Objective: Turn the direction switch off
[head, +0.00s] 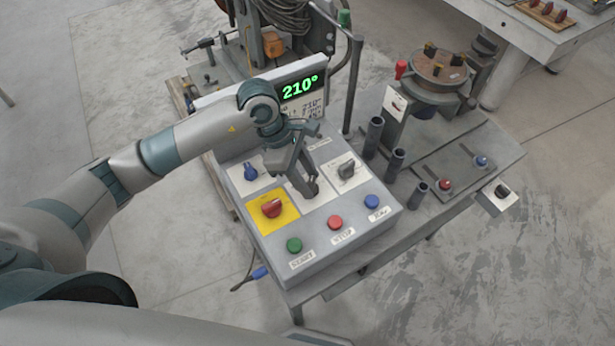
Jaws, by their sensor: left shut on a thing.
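The sloped grey control box (383,239) stands on the bench, with several knobs on its face. My left gripper (308,190) points down at the middle white plate (318,199), its fingers shut on the knob there, apparently the direction switch. The fingers hide most of that knob, so its position cannot be read. A black knob (347,169) sits on the white plate to the right, and a blue knob (250,172) on the plate to the left. My right gripper is not in view.
A red knob (272,208) on a yellow plate lies close to the left gripper. Green (294,245), red (335,222) and blue (371,201) buttons line the front. A display (300,87) reads 210°. Dark upright tubes (374,137) stand to the right.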

